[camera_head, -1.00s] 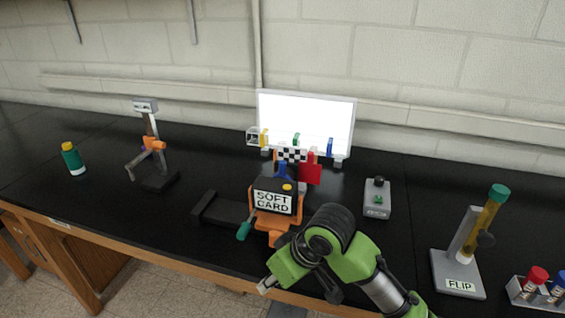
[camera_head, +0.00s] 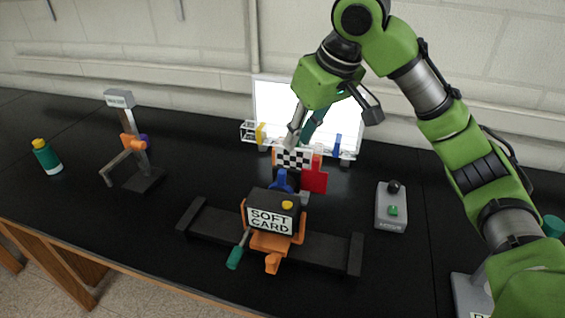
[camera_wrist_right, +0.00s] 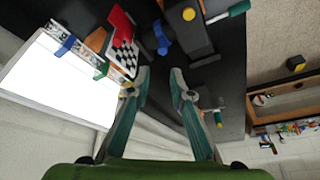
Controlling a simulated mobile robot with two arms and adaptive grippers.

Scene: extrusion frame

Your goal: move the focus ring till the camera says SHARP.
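The camera (camera_head: 258,203) is a dark box in an orange holder on a black rail; its screen reads SOFT CARD. A blue piece (camera_head: 283,181) at its far side looks like the focus ring, partly hidden by the camera body; it also shows in the right wrist view (camera_wrist_right: 161,38). A checkered card (camera_head: 292,158) stands beyond it. My right gripper (camera_head: 298,138) points down above and behind the blue piece, near the card in the picture. In the wrist view its fingers (camera_wrist_right: 161,74) are apart with nothing between them. My left gripper is out of view.
A bright white panel (camera_head: 276,100) stands behind the card, with a red plate (camera_head: 315,178) beside it. A grey button box (camera_head: 391,210) is at the right. A small stand (camera_head: 145,178) and a green bottle (camera_head: 47,158) are at the left, with clear bench between.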

